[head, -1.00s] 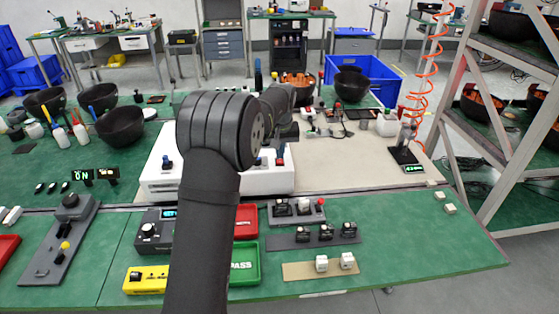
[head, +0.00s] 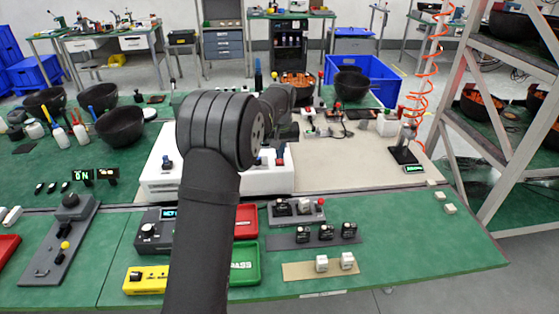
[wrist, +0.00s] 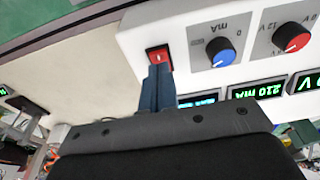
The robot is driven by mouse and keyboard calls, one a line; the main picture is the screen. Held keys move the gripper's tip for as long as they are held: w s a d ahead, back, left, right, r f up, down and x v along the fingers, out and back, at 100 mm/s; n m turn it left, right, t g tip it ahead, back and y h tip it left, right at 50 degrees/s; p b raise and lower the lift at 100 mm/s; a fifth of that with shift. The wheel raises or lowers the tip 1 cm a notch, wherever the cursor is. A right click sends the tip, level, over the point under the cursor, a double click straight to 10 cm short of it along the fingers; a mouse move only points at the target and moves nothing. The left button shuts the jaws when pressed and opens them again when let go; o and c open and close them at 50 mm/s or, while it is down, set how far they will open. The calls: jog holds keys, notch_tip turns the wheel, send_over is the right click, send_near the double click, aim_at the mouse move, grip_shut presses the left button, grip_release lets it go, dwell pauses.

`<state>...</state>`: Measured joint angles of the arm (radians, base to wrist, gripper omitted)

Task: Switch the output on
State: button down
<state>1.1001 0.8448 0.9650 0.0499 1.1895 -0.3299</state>
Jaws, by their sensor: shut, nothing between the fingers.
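The white power supply (wrist: 135,40) fills the upper right of the wrist view. It has a red rocker switch (wrist: 158,56) near its end, a blue knob (wrist: 220,52) marked mA and a red knob (wrist: 291,37) marked V. Its green displays (wrist: 257,91) are lit, one reading 210 mA. My gripper (wrist: 159,68) is shut and empty, with its blue-grey fingertips at the lower edge of the rocker switch; I cannot tell whether they press it. The fingers hide part of the switch. In the head view the white supply (head: 155,187) stands partly behind my arm.
Green PASS tray (head: 245,279) and red tray (head: 246,232) lie in front of the supply. A dark dial box (head: 150,232) and a yellow box (head: 146,288) stand to the left. Black bowls (head: 121,127) stand at the back left.

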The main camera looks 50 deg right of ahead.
aim_at(280, 162)
jog(key=shift+f, duration=0.85)
dwell(0.5)
jog(key=shift+r, duration=3.5)
notch_tip(280, 162, down, 7)
jog(key=shift+r, duration=0.1)
